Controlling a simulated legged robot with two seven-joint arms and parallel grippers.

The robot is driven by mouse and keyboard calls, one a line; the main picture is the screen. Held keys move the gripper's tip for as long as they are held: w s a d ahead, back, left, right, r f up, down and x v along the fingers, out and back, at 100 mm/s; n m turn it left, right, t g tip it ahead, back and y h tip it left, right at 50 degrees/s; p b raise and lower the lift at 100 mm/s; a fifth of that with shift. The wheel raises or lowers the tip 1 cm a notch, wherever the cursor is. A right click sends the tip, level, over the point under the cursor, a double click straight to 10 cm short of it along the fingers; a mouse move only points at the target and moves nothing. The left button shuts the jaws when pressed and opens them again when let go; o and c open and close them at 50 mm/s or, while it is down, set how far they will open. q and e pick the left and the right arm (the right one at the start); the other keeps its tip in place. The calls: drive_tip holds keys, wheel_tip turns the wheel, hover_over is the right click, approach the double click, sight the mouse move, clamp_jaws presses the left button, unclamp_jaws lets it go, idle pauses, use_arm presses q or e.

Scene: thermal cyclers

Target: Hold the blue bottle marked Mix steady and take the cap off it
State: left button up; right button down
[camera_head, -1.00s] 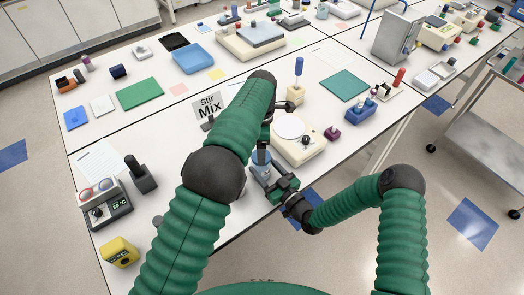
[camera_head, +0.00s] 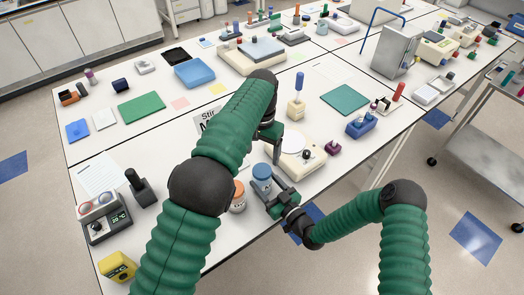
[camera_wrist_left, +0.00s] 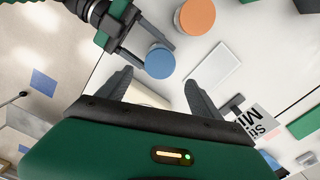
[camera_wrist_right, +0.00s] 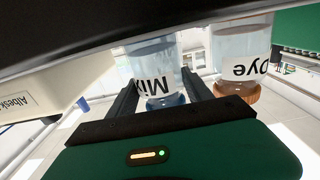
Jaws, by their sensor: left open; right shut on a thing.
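The blue-capped bottle marked Mix (camera_head: 262,180) stands upright near the front table edge; its label (camera_wrist_right: 154,87) shows upside down in the right wrist view. The blue cap (camera_wrist_left: 159,62) sits on its top. My right gripper (camera_head: 281,196) is shut around the bottle's body from the front right. My left gripper (camera_head: 275,148) is open and empty, behind and above the bottle, apart from the cap. In the left wrist view its fingers (camera_wrist_left: 157,82) point toward the cap, with nothing between them.
An orange-capped bottle marked Dye (camera_head: 238,198) stands close left of the blue one. A cream device with a round white plate (camera_head: 294,140) is just behind. A Stir Mix sign (camera_head: 205,117) is partly hidden by my left arm.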

sight(262, 170)
use_arm(q)
drive_tip(key=shift+f+m, duration=0.2)
drive_tip(key=shift+m, duration=0.1)
wheel_tip(262, 170, down, 8)
drive_tip(key=shift+r, duration=0.2)
drive_tip(key=c, duration=1.5)
drive_tip(key=shift+o, duration=0.2)
drive_tip(key=shift+n, duration=1.1)
drive_tip(key=shift+r, duration=0.3)
drive_tip(key=shift+r, duration=0.9)
